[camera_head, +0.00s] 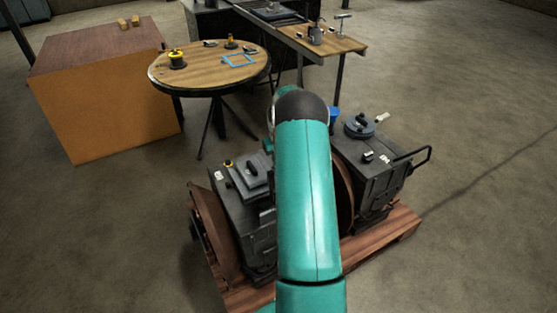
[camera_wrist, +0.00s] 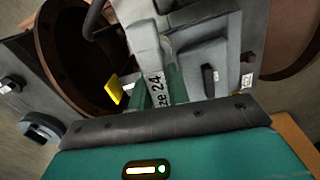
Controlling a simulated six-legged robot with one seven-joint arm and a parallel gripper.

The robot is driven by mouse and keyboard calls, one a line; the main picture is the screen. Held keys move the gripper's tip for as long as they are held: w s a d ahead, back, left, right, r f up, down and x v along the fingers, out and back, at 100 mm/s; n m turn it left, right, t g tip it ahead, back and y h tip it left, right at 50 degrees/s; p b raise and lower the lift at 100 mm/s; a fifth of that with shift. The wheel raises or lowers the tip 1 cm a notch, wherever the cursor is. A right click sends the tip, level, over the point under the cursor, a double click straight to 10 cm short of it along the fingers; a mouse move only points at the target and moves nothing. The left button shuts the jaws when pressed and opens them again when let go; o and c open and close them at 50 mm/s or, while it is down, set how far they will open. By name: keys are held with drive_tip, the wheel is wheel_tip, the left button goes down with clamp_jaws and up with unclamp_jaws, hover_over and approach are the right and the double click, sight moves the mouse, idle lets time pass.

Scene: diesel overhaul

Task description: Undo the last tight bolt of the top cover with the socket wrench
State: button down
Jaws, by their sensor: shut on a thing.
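In the wrist view my gripper (camera_wrist: 158,88) has its green fingers shut on a tool with a white label reading "ze 24", which I take as the socket wrench (camera_wrist: 158,93). The wrench's far end is not clear against the grey engine parts behind it. A grey cover (camera_wrist: 190,58) with a black handle lies just beyond the fingers, on the engine. In the head view the engine (camera_head: 235,205) sits on a wooden pallet, and my arm hides its middle and the gripper. I cannot make out the tight bolt or whether the socket touches one.
A yellow part (camera_wrist: 114,92) shows left of the fingers. A brown round flange (camera_wrist: 48,45) stands beyond it. In the head view a round table (camera_head: 205,82) with small items, an orange crate (camera_head: 110,110) and a workbench (camera_head: 340,44) stand behind. Floor at right is clear.

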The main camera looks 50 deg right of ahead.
drive_tip(key=n, duration=0.4)
drive_tip(key=shift+n, duration=0.3)
drive_tip(key=shift+r, duration=0.15)
